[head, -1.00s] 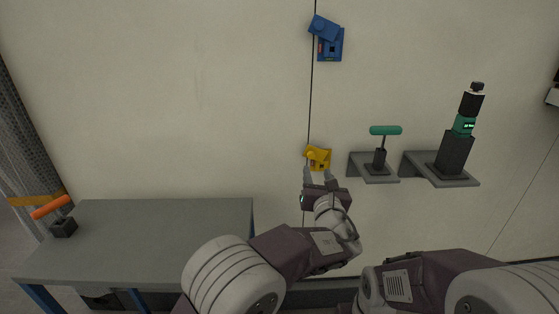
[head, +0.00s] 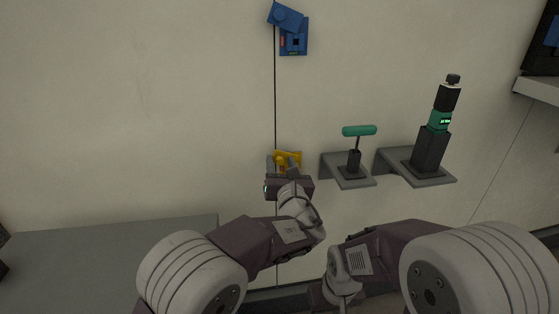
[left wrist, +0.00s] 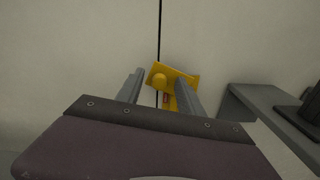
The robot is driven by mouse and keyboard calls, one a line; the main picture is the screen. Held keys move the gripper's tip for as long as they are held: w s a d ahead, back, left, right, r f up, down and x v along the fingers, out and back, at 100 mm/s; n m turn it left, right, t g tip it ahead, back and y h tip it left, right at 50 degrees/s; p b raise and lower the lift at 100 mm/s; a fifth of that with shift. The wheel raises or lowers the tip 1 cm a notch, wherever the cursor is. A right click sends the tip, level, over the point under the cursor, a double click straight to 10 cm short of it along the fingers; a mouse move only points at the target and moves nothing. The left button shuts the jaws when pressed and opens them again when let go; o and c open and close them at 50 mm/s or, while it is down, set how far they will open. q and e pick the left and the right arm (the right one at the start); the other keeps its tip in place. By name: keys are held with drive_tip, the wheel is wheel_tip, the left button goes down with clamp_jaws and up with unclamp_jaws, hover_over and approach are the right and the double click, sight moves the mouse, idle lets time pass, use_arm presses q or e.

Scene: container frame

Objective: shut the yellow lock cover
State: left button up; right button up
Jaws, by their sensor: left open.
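The yellow lock (head: 292,156) is on the pale wall, over a thin dark vertical seam. In the left wrist view its yellow cover (left wrist: 177,73) sits tilted, with a round knob at its left end. A yellow part with a red mark shows below the cover. My left gripper (head: 283,162) is open in front of the lock. In the left wrist view its fingers (left wrist: 158,92) stand either side of the knob, and the right finger hides part of the lock. I cannot tell whether they touch it. My right arm's wrist is low in the head view; its jaws do not show clearly.
A blue lock (head: 292,38) with a tilted cover is higher on the wall. To the right, one grey bracket (head: 347,180) holds a green-handled tool (head: 358,132) and another (head: 440,179) holds a dark tool (head: 433,145). A grey table (head: 110,250) is at lower left.

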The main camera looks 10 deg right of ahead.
use_arm(q)
drive_tip(key=shift+s+r, duration=0.1)
drive_tip(key=shift+s, duration=0.05)
drive_tip(key=c, duration=0.3)
clamp_jaws()
drive_tip(key=shift+a+f+n+b, duration=0.1)
drive_tip(key=shift+f+n+b, duration=0.35)
drive_tip(key=shift+b, duration=0.4)
drive_tip(key=d+f+n+b, duration=0.2)
drive_tip(key=n+b, duration=0.8)
drive_tip(key=b, duration=0.1)
drive_tip(key=d+f+n+b, duration=0.2)
drive_tip(key=f+n+b, duration=0.1)
drive_tip(key=n+b, duration=0.8)
drive_tip(key=shift+f+b, duration=0.35)
drive_tip(key=shift+b, duration=0.05)
drive_tip(key=shift+d+n, duration=0.1)
drive_tip(key=shift+n, duration=0.25)
drive_tip(key=shift+r, duration=0.1)
